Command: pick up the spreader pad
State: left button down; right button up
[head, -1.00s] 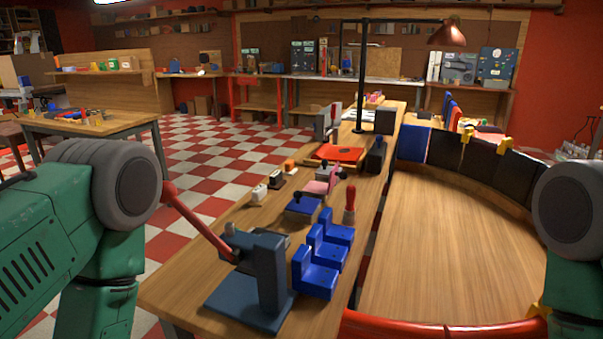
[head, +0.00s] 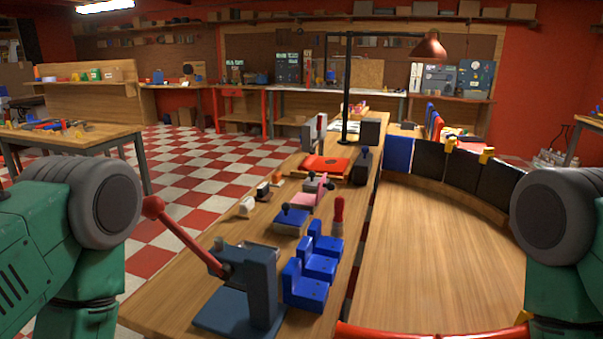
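I cannot tell for certain which thing is the spreader pad. Small tools stand on the long wooden bench (head: 165,302). A low blue block with a black knob (head: 291,223) sits mid-bench, with a pink piece (head: 305,200) just behind it. Several blue L-shaped blocks (head: 304,288) stand in a row near the front, beside a red-handled tool (head: 338,217). Neither gripper shows; only green and grey links of my arms are in view at the left and right edges, apart from these things.
A dark blue lever press (head: 263,290) with a long red handle stands at the bench's near end. A red tray (head: 327,166) and a lamp (head: 430,47) are farther back. On the right, a curved wall of dark panels (head: 478,172) with yellow clamps borders a wide, clear wooden surface (head: 440,255).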

aim_at(276, 182)
jog(key=j+u, duration=0.35)
jog(key=i+j+u, duration=0.15)
jog(key=j+u, duration=0.2)
jog(key=i+j+u, duration=0.35)
jog(key=j, duration=0.2)
jog(key=i+j+u, duration=0.35)
jog(key=j, duration=0.15)
jog(key=i+j+u, duration=0.35)
jog(key=i+z, duration=0.15)
jog(key=i, duration=0.25)
jog(key=i+j+z, duration=0.2)
jog(key=i, duration=0.2)
jog(key=i+z, duration=0.2)
jog(key=z, duration=0.2)
jog(key=i+z, duration=0.2)
jog(key=z, duration=0.2)
jog(key=i+z, duration=0.35)
jog(key=j+z, duration=0.15)
jog(key=z, duration=0.25)
jog(key=i+z, duration=0.2)
jog(key=z, duration=0.25)
jog(key=i+j+z, duration=0.2)
jog(key=z, duration=0.25)
jog(key=i+j+z, duration=0.15)
jog(key=z, duration=0.3)
jog(key=i+j+z, duration=0.15)
jog(key=z, duration=0.25)
jog(key=j+z, duration=0.45)
jog(key=i+l, duration=0.05)
